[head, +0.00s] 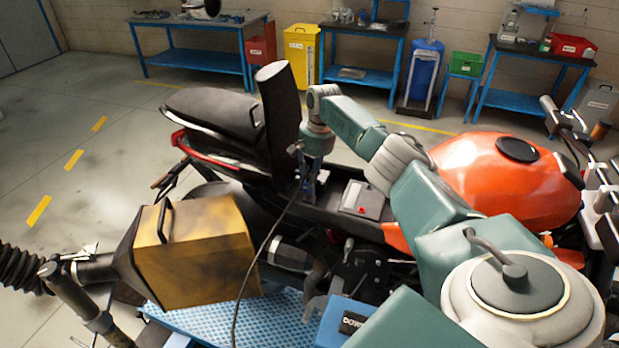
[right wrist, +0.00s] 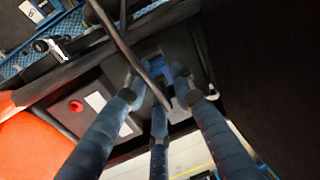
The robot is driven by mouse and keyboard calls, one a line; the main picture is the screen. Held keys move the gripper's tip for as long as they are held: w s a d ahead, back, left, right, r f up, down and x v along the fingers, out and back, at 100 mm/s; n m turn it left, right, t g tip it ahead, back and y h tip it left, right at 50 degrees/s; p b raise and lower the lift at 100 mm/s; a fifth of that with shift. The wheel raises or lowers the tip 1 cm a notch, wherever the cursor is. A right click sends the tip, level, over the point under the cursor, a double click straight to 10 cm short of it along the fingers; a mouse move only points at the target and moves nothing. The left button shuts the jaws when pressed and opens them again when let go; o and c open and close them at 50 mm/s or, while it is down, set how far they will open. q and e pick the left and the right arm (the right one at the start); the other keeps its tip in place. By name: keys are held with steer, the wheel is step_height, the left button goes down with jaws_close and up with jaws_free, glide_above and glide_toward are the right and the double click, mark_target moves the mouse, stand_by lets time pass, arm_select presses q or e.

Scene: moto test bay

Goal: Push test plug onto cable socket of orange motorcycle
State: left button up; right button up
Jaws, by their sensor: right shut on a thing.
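The orange motorcycle (head: 475,178) stands across the middle of the head view, and a patch of its orange bodywork (right wrist: 28,150) shows in the right wrist view. My right gripper (head: 307,190) points down into the open bay under the upright black seat panel. In the right wrist view, its fingers (right wrist: 165,95) are closed in around a small, mostly hidden thing, apparently the test plug. A dark cable (head: 263,248) runs down from the gripper and crosses the wrist view. A blue part (right wrist: 181,72) shows beyond the fingertips; I cannot tell whether it is plug or socket. My left gripper is out of view.
The upright black panel (head: 279,100) rises close beside my right wrist. A battery-like box with a red cap (head: 362,208) sits in the bay nearby. A yellow box (head: 197,252) with a black hose stands at lower left. Blue workbenches (head: 205,62) line the wall.

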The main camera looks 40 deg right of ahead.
steer(key=shift+f, duration=0.55)
steer(key=o, duration=1.2)
steer(key=shift+c, duration=0.2)
step_height(320, 180, up, 12)
steer(key=s, duration=0.1)
steer(key=shift+s+d, duration=0.25)
steer(key=shift+d, duration=0.05)
steer(key=shift+f, duration=0.1)
